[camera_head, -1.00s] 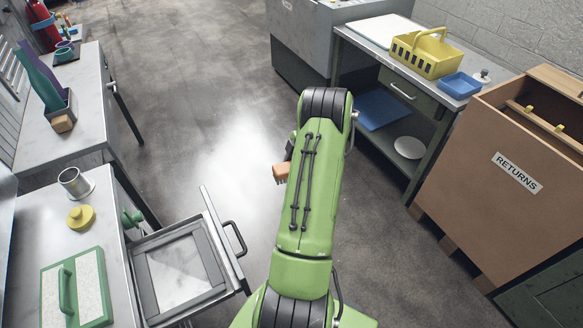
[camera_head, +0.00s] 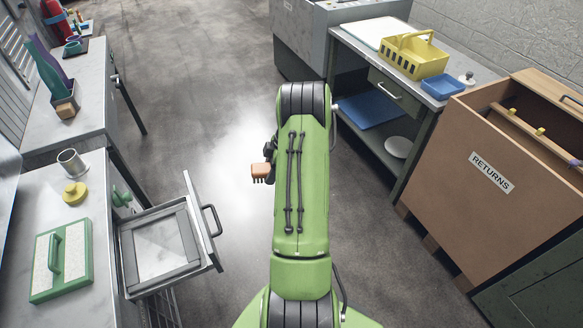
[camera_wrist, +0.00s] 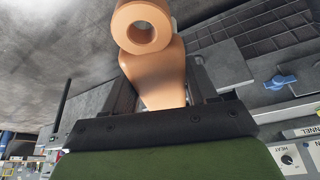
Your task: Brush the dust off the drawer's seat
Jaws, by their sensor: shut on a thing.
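The open drawer (camera_head: 209,240) juts out from the left bench, its pale grey seat (camera_head: 159,249) framed in darker grey and showing from above. Whitish marks show on the seat; I cannot tell how thick they are. My gripper (camera_head: 268,153) is in the middle of the head view, to the right of and beyond the drawer, mostly hidden by my arm. It is shut on an orange-brown brush (camera_head: 261,170) whose bristles point down. In the wrist view the brush's handle (camera_wrist: 158,75), with a ring end, lies between the fingers. The brush is apart from the drawer.
The left bench holds a green-framed pad (camera_head: 88,262), a yellow lidded pot (camera_head: 75,193) and a metal cup (camera_head: 72,163). A RETURNS crate (camera_head: 490,172) and a bench with a yellow basket (camera_head: 416,58) stand right. Open floor lies between.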

